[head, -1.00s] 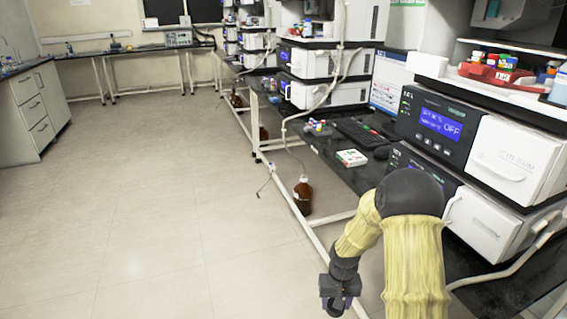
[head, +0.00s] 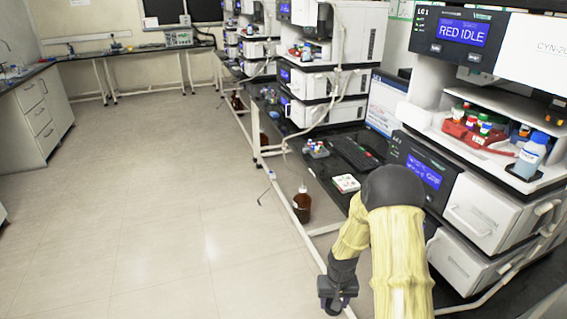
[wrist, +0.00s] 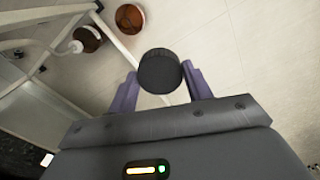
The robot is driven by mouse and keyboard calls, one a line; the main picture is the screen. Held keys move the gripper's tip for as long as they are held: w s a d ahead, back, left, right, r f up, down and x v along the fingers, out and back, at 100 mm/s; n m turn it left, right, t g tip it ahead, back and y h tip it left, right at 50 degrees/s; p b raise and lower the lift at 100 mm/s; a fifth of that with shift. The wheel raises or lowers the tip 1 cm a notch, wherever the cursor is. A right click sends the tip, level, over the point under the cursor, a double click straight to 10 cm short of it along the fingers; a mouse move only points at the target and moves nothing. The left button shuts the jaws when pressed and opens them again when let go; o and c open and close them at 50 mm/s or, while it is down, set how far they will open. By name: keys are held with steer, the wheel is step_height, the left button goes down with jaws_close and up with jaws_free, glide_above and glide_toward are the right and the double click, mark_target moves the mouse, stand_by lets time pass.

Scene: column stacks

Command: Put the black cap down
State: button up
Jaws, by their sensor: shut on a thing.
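The black cap (wrist: 159,72) is a short round disc with a ridged side, seen in the wrist view. My gripper (wrist: 160,84) is shut on it, with one purple finger at its left and one at its right. In the head view my gripper (head: 338,296) hangs low in front of the bench, over the floor side. The cap cannot be made out there.
The dark bench (head: 320,165) carries a keyboard (head: 356,153), a white box (head: 346,183), a vial rack (head: 316,149) and stacked instruments (head: 480,200). The floor (head: 150,220) at left is clear.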

step_height(320, 180, up, 9)
steer(key=p, duration=1.1)
steer(key=shift+s+r, duration=0.2)
steer(key=shift+s, duration=0.25)
steer(key=shift+d+f, duration=0.1)
stand_by(1.3)
steer(key=s+f, duration=0.4)
steer(key=f, duration=1.1)
